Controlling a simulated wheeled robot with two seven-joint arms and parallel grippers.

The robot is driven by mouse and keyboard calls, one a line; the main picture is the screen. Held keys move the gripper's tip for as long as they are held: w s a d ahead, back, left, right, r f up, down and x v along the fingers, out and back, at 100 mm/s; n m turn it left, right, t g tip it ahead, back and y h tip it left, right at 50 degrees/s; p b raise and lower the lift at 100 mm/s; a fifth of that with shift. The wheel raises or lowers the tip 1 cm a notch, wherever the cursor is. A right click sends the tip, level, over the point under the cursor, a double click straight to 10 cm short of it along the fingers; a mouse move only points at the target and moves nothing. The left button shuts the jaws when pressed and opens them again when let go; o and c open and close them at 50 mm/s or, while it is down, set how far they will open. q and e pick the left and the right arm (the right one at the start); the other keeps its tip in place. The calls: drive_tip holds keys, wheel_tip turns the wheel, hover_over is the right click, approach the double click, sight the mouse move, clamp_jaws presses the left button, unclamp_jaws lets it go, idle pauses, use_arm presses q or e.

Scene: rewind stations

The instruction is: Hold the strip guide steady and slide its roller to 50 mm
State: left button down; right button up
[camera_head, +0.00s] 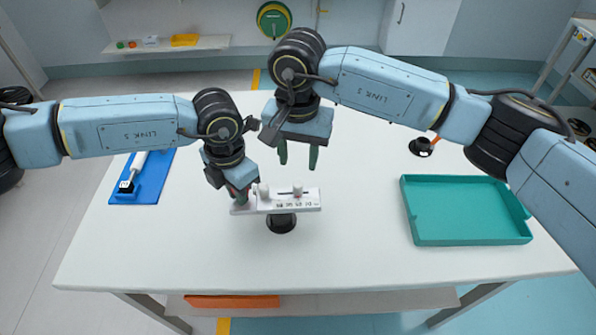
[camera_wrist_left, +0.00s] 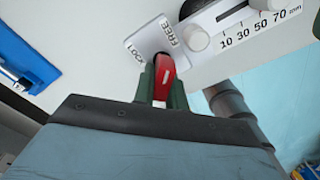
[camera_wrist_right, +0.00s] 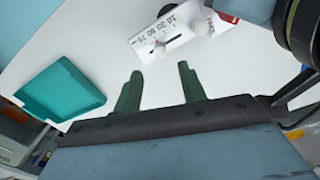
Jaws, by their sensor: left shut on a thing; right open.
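The white strip guide (camera_head: 312,200) stands level on a black round base (camera_head: 282,224) at the table's middle. It has two white knobs and a printed mm scale (camera_wrist_left: 261,26). The roller's knob (camera_head: 298,189) is right of centre, toward the scale's high end; its exact reading is unclear. It also shows in the right wrist view (camera_wrist_right: 158,49). My left gripper (camera_head: 241,196) is shut on a red lever (camera_wrist_left: 163,74) beside a plate marked LOCK and FREE (camera_wrist_left: 152,44) at the guide's left end. My right gripper (camera_head: 298,155) is open and empty, above and behind the guide.
A teal tray (camera_head: 408,215) sits empty on the right of the table. A blue mat (camera_head: 152,184) with a white-handled tool lies at the left. A black round object (camera_head: 421,147) with an orange part stands at the back right. The table's front is clear.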

wheel_tip(320, 180, up, 4)
drive_tip(key=shift+r, duration=0.1)
idle(0.4)
use_arm(q)
drive_tip(key=c, duration=1.3)
unclamp_jaws()
drive_tip(key=shift+c, duration=0.2)
